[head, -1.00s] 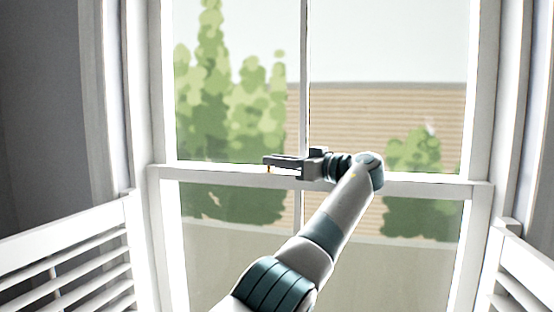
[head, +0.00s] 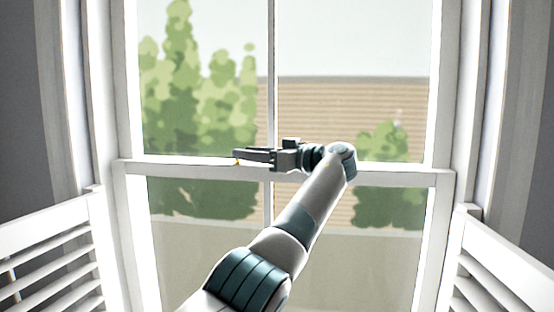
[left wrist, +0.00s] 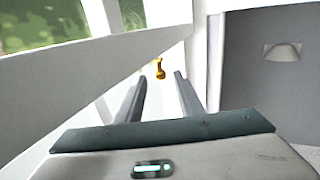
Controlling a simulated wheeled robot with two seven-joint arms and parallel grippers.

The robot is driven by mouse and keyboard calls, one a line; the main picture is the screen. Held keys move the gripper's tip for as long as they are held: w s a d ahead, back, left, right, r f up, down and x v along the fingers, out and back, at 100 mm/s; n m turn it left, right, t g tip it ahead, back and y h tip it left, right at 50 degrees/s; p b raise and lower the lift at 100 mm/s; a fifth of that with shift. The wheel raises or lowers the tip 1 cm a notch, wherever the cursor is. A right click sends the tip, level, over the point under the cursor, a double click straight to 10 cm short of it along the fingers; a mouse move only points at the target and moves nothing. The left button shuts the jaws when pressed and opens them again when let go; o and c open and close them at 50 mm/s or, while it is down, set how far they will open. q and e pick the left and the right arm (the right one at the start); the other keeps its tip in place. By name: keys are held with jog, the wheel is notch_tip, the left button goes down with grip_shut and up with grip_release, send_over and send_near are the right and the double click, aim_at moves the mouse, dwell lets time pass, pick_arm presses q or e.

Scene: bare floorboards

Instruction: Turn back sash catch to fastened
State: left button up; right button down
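The sash catch is a small brass-coloured piece with a rounded knob. It shows in the left wrist view (left wrist: 160,70) just beyond my fingertips, in line with the gap between them. In the head view only a tiny gold spot of the catch (head: 236,162) shows at the meeting rail (head: 190,170), by the fingertips. My left gripper (head: 238,154) reaches in level along the rail, its tips pointing left. In the left wrist view the left gripper (left wrist: 160,82) has its two fingers apart with nothing held between them. Whether the fingers touch the catch is unclear. My right gripper is out of view.
The window has a vertical glazing bar (head: 272,80) behind my gripper and white side frames. Louvred white shutters stand at the lower left (head: 50,250) and lower right (head: 490,265). A grey surface (left wrist: 270,60) fills the right of the left wrist view.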

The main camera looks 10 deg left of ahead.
pick_arm(q)
jog(key=v, duration=1)
jog(key=shift+d, duration=0.4)
jog(key=shift+s+f, duration=0.1)
